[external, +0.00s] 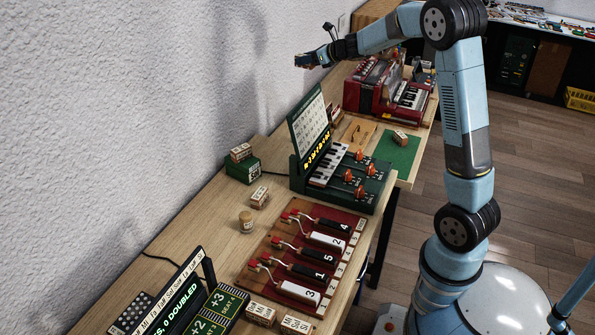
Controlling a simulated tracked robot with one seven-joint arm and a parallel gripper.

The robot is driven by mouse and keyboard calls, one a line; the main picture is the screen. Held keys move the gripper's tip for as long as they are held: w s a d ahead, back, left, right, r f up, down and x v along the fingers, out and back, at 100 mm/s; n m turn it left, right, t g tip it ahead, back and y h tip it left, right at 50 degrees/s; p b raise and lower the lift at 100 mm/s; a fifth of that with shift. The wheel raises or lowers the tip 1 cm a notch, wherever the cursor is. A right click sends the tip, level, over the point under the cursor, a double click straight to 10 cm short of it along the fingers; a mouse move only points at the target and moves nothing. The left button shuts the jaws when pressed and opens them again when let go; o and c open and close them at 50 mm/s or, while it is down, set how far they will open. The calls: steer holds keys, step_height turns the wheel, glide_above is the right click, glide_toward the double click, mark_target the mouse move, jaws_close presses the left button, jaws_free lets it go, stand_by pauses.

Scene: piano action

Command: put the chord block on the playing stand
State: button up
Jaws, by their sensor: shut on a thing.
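My gripper (304,60) is raised in the air at the top of the external view, near the white wall and well above the bench. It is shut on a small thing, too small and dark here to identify. Several pale wooden blocks with printed faces are in view. One block (241,152) sits on a small dark green box (242,171) by the wall, which may be the playing stand. Another block (260,197) lies on the bench, and one (400,137) lies on a green mat (394,155). I cannot tell which is the chord block.
A green keyboard unit (339,190) with an upright sheet stands mid-bench. A red accordion (384,92) is at the back.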

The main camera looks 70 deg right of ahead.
steer(key=s+d+f+m+g+h, duration=0.1)
steer(key=s+d+f+m+h, duration=0.2)
steer(key=s+d, duration=0.5)
steer(key=s+d+f+m+g+h, duration=0.2)
steer(key=s+d, duration=0.7)
steer(key=s, duration=0.7)
steer(key=shift+f+m+h, duration=0.85)
steer(key=shift+m+h, duration=0.05)
steer(key=shift+h, duration=0.3)
steer(key=shift+f, duration=0.1)
steer(key=s+a+f+n+t+y, duration=0.1)
steer(key=s+a+f+n+y, duration=0.1)
steer(key=s+a+f, duration=0.5)
steer(key=s+a+f+n+t+y, duration=0.1)
steer(key=s+a+f, duration=0.2)
steer(key=s+f, duration=0.85)
glide_above(396, 152)
steer(key=a, duration=0.1)
steer(key=shift+y, duration=0.4)
steer(key=f, duration=0.8)
steer(key=shift+s+f, duration=0.4)
steer(key=shift+w+d+f, duration=0.35)
steer(key=shift+d+f, duration=0.05)
steer(key=shift+f, duration=1.65)
